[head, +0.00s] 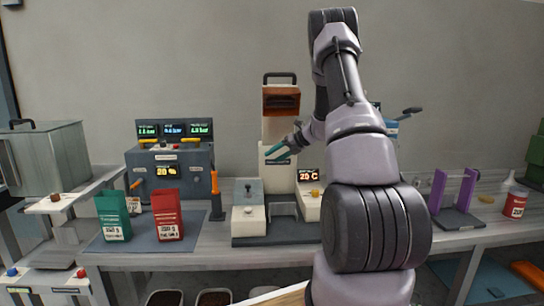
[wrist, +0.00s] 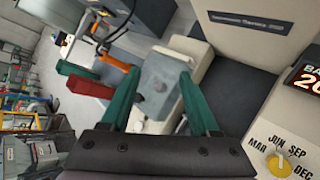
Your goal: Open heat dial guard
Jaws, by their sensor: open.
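A pale machine (head: 279,155) stands in the middle of the bench. My gripper (head: 275,149), with teal fingers, is open and empty in front of the machine's column, above and right of the cover. In the wrist view my gripper (wrist: 157,78) points toward the cover, apart from it.
A yellow dial (wrist: 279,165) with month labels sits at lower right, below a lit display (wrist: 305,80). A dark control box (head: 170,180) with an orange-handled lever (head: 215,185) stands left. Green (head: 113,215) and red (head: 167,214) bags stand on the mat before it.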

